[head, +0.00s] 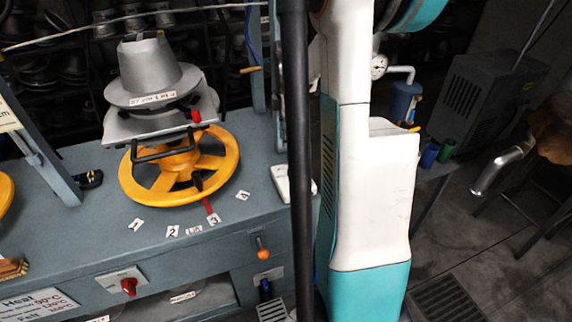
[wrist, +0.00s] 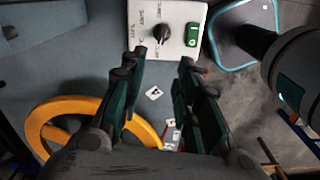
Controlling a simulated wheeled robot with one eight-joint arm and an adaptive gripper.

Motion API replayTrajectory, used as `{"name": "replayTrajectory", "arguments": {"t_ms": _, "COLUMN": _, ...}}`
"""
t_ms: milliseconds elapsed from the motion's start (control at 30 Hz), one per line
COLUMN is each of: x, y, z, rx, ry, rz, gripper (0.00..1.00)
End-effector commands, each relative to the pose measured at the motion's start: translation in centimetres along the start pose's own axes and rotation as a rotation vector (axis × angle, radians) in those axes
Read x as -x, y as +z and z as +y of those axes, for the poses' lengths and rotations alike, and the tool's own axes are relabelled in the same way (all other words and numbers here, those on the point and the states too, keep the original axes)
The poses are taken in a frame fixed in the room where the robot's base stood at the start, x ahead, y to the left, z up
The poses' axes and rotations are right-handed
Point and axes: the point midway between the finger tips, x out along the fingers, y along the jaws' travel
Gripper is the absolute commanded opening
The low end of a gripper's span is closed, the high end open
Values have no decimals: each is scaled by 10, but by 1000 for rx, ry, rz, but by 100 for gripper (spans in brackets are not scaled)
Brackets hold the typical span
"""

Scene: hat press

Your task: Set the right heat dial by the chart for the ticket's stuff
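In the wrist view a white control box (wrist: 184,20) bears a black dial (wrist: 162,34) with small temperature marks around it, too small to read surely. A green switch (wrist: 193,33) sits beside the dial. My gripper (wrist: 164,58) is open and empty, its fingertips just short of the dial in the picture; the gap in depth is unclear. In the head view a white box (head: 281,183) shows at the bench's right end, partly hidden by a black post. The heat chart (head: 38,304) is cut off at the lower left; "Felt" and some temperatures show.
A hat block (head: 150,68) stands above a yellow handwheel (head: 137,177) on the grey bench (head: 85,225). Numbered cards (head: 172,231) lie before the wheel. A red knob (head: 129,287) and an orange-handled lever (head: 261,247) are on the bench front.

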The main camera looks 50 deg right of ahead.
Motion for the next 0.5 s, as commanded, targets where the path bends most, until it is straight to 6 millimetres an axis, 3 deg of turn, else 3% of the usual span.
{"name": "replayTrajectory", "arguments": {"t_ms": 167, "x": -19, "y": 1, "z": 0, "rx": 1, "ry": -1, "rz": 0, "gripper": 30}}
{"name": "replayTrajectory", "arguments": {"t_ms": 500, "x": -86, "y": 0, "z": 0, "rx": 1, "ry": 0, "rz": 0, "gripper": 30}}
